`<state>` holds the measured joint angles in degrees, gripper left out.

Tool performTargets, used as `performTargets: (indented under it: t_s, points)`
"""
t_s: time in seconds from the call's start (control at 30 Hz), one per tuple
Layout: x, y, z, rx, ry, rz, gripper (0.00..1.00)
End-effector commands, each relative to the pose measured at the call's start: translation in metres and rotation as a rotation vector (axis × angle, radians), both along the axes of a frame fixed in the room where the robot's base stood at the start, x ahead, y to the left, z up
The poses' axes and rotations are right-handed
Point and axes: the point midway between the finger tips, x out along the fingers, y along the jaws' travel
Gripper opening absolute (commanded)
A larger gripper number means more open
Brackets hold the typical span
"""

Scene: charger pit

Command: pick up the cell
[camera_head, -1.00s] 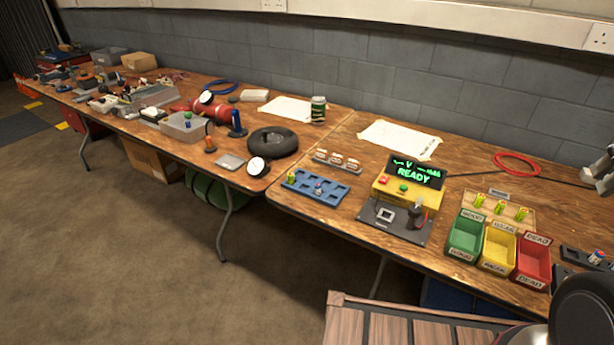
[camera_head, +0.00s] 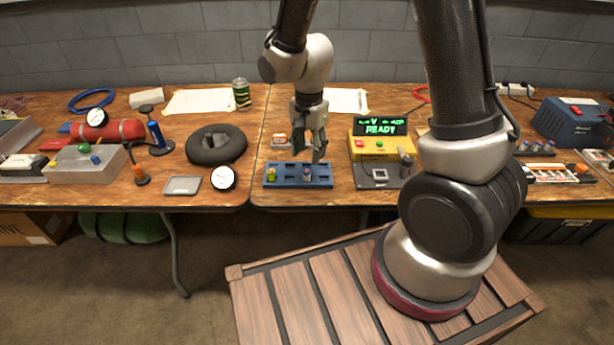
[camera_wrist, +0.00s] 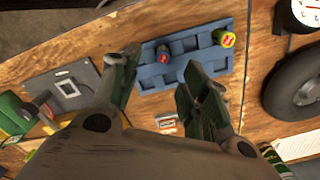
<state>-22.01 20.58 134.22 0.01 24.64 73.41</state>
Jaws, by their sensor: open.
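A blue tray (camera_head: 290,185) with slots stands near the front edge of the table; it also shows in the wrist view (camera_wrist: 152,79). It holds a yellow-green cell (camera_head: 271,175) at its left end and a darker cell (camera_head: 307,173) right of its middle. In the wrist view the yellow-green cell (camera_wrist: 227,39) has a red-marked top, and the darker cell (camera_wrist: 163,53) looks blue-grey with a red top. My gripper (camera_head: 312,152) is open and empty, pointing down above the tray. In the wrist view its fingers (camera_wrist: 157,84) are spread, with the darker cell beyond the gap.
A yellow tester (camera_head: 366,145) with a READY screen (camera_head: 380,128) stands right of the tray. A black ring (camera_head: 216,146) and a round dial (camera_head: 223,178) lie to the left.

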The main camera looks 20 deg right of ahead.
Motion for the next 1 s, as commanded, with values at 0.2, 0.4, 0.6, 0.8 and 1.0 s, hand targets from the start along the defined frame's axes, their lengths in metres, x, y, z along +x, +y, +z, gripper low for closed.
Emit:
performTargets:
  t_s: [0.2, 0.4, 0.6, 0.8, 1.0]
  points:
    - [0.000, 0.004, -0.028, -0.005, 0.011, -0.028, 0.45]
    - [0.004, 0.001, -0.054, -0.005, 0.013, -0.027, 0.45]
    - [0.007, 0.000, -0.083, -0.004, 0.011, -0.026, 0.45]
    - [0.007, 0.000, -0.088, -0.003, 0.009, -0.026, 0.45]
    - [0.007, 0.000, -0.088, -0.003, 0.009, -0.025, 0.27]
